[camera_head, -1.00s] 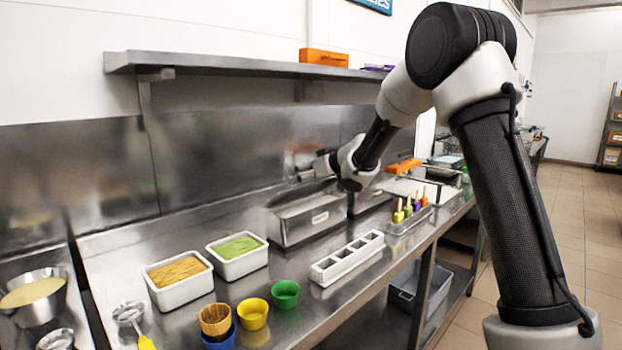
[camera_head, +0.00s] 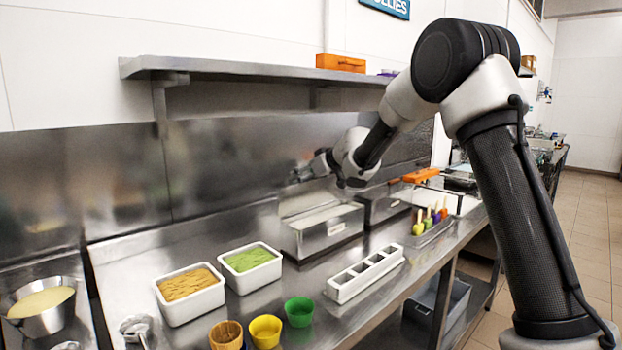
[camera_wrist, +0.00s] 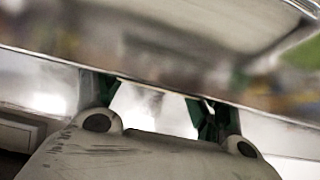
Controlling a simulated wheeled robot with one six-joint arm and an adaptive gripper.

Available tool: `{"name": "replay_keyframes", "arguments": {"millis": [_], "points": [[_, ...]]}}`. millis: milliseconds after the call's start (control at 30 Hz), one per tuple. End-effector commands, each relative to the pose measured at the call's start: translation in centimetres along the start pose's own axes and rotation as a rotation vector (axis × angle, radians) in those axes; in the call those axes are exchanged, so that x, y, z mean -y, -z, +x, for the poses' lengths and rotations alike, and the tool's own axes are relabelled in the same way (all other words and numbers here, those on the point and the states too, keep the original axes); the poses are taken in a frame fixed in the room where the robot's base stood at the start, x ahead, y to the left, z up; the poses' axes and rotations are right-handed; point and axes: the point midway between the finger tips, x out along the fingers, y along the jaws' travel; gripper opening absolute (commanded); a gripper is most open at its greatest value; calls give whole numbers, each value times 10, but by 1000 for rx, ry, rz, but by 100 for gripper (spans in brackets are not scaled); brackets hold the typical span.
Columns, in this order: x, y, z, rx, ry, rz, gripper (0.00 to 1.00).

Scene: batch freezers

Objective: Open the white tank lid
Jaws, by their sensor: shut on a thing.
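A rectangular steel tank (camera_head: 327,236) with a small pale label on its front stands on the counter against the steel splashback. Its lid (camera_head: 306,196) is tilted up at the back, and a pale inside shows at the top. My gripper (camera_head: 307,172) is at the raised lid's upper edge, small and partly blurred against the splashback. In the wrist view, my gripper's dark green fingers (camera_wrist: 152,106) are shut on a shiny metal edge that runs across the picture. The finger tips are partly hidden by that edge.
A second steel tank (camera_head: 383,206) stands to the right, with an orange object (camera_head: 421,175) beyond it. In front are a white mould (camera_head: 366,276), tubs with green (camera_head: 249,260) and brown (camera_head: 188,285) contents, and several cups. A wall shelf (camera_head: 250,70) runs above.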

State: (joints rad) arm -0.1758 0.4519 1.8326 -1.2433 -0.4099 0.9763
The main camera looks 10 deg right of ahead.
Motion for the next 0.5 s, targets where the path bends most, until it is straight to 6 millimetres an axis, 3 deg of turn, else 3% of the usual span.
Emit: {"name": "replay_keyframes", "arguments": {"millis": [500], "points": [[1, -12, 6, 21, 2, 1, 27]]}}
